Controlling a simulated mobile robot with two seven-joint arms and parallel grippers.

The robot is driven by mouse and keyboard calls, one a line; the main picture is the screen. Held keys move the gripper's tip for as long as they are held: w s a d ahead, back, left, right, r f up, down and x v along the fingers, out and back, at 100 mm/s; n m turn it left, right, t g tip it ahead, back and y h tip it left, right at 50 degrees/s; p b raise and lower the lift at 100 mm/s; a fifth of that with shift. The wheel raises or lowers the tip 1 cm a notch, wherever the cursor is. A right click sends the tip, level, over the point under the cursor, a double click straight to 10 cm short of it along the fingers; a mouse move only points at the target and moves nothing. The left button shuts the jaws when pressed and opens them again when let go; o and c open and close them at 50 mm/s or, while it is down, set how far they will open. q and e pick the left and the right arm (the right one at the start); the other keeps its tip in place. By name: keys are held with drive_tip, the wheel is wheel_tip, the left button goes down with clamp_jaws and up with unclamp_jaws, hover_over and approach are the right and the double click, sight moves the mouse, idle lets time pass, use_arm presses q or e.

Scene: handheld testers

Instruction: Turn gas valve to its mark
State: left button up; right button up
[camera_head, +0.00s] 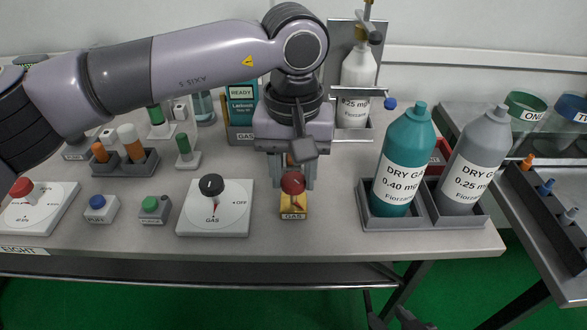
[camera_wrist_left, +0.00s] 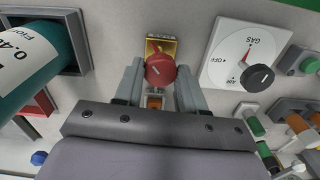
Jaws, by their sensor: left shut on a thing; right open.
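A red round knob (camera_head: 292,184) sits on a small yellow base (camera_head: 293,211) labelled GAS, near the table's front; the knob also shows in the left wrist view (camera_wrist_left: 160,70). My left gripper (camera_head: 292,182) reaches down over it, with one finger on each side, shut on the red knob. To its left, a white plate (camera_head: 238,221) marked GAS and OFF carries a black knob (camera_head: 211,186) with a red mark in front. This plate shows in the left wrist view (camera_wrist_left: 222,75). My right gripper (camera_head: 392,318) shows only partly at the bottom edge, open and apart from everything.
A teal bottle (camera_head: 406,150) and a grey bottle (camera_head: 478,150) stand in dark holders to the right. Small button boxes (camera_head: 101,210) and another white dial plate (camera_head: 52,215) lie to the left. A white bottle (camera_head: 357,70) stands behind. Bare tabletop (camera_head: 335,215) lies right of the red knob.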

sight(294, 179)
idle(0.4)
use_arm(q)
drive_tip(key=o, duration=0.9)
drive_tip(key=shift+o, duration=0.8)
use_arm(e)
drive_tip(key=shift+s+f, duration=0.15)
drive_tip(key=shift+s, duration=0.1)
use_arm(q)
drive_tip(key=shift+r, duration=0.1)
wheel_tip(294, 179, up, 7)
drive_tip(key=shift+r+p, duration=0.1)
drive_tip(key=shift+p, duration=0.45)
use_arm(e)
drive_tip(key=shift+s+d, duration=0.15)
drive_tip(key=shift+d, duration=0.1)
